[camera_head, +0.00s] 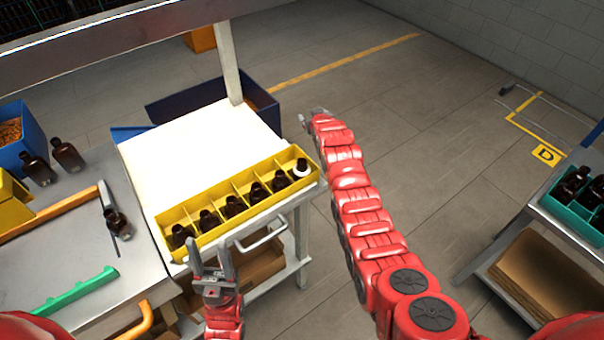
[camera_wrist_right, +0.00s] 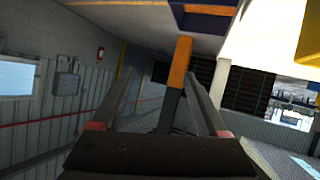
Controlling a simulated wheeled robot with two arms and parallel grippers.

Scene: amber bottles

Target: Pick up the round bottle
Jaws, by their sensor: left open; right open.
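Several dark amber bottles sit in the compartments of a long yellow tray (camera_head: 207,240) along the front of the white table; one bottle (camera_head: 300,168) at its right end shows white around it. Another bottle (camera_head: 118,223) lies or leans on the left bench, and two bottles (camera_head: 67,155) (camera_head: 35,167) stand farther back there. I cannot tell which bottle is the round one. My left gripper (camera_head: 211,258) is open and empty, just in front of the tray's left part. My right gripper (camera_head: 308,117) is beyond the tray's right end; its fingers (camera_wrist_right: 152,105) are apart and empty in the wrist view.
The white tabletop (camera_head: 190,150) behind the tray is bare. A green part (camera_head: 78,290) and an orange-edged rail (camera_head: 60,212) lie on the left bench. A teal crate (camera_head: 574,200) with bottles stands at the far right. A post (camera_head: 229,65) rises at the table's back.

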